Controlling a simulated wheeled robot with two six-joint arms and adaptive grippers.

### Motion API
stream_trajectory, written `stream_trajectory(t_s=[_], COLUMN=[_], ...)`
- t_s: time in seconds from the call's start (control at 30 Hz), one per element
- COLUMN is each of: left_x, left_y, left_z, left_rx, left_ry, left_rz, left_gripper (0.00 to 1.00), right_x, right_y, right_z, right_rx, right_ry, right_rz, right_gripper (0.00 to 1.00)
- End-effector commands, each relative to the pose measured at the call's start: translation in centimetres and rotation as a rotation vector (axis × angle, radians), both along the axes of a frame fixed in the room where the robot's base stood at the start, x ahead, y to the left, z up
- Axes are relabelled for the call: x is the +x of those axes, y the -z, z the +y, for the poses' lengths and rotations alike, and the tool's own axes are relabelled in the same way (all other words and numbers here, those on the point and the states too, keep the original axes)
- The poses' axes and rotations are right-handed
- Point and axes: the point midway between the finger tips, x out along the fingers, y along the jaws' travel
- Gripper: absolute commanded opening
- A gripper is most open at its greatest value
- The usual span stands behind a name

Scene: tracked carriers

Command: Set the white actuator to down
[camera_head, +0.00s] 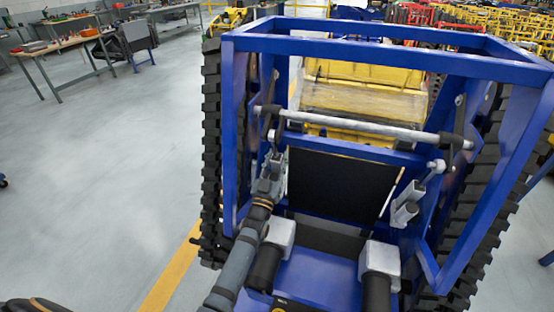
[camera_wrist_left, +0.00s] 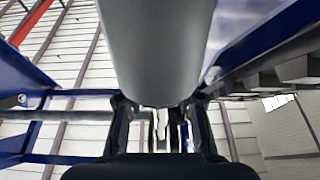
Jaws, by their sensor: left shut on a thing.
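My left gripper (camera_head: 272,168) reaches up along the left inside of the blue frame of the tracked carrier. It is shut on a small pale piece, apparently the white actuator, which the gripper mostly hides in the head view. In the left wrist view, a narrow white part of the actuator (camera_wrist_left: 161,123) shows between the dark fingers, below a large grey cylinder (camera_wrist_left: 160,50). The actuator's exact angle cannot be told. A similar pale knob (camera_head: 436,166) sits on the right side of the frame. My right gripper is not in view.
A grey crossbar (camera_head: 365,128) spans the blue frame (camera_head: 235,120) just above the gripper. Two white blocks with black cylinders (camera_head: 380,262) stand low in front. Black tracks (camera_head: 211,150) flank the frame. Open floor (camera_head: 100,180) lies to the left.

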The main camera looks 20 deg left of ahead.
Motion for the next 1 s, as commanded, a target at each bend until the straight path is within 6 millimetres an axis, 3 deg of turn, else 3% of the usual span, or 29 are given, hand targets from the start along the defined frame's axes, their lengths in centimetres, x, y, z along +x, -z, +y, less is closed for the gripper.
stream_trajectory(t_s=[0.1, 0.47, 0.67, 1.0], left_x=[0.0, -0.3, -1.8, -5.6], left_y=[0.0, 0.4, 1.7, 4.4], left_z=[0.0, 0.0, 0.0, 0.0], left_rx=[0.0, 0.0, 0.0, 0.001], left_ry=[0.0, 0.0, 0.0, 0.0], left_rz=[0.0, -0.018, -0.104, -0.357], left_gripper=[0.0, 0.0, 0.0, 0.0], right_x=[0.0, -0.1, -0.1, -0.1], right_y=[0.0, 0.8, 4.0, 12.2], right_z=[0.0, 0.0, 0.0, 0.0], right_rx=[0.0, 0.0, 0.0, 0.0], right_ry=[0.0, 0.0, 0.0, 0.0], right_rz=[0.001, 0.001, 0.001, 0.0], right_gripper=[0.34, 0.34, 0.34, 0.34])
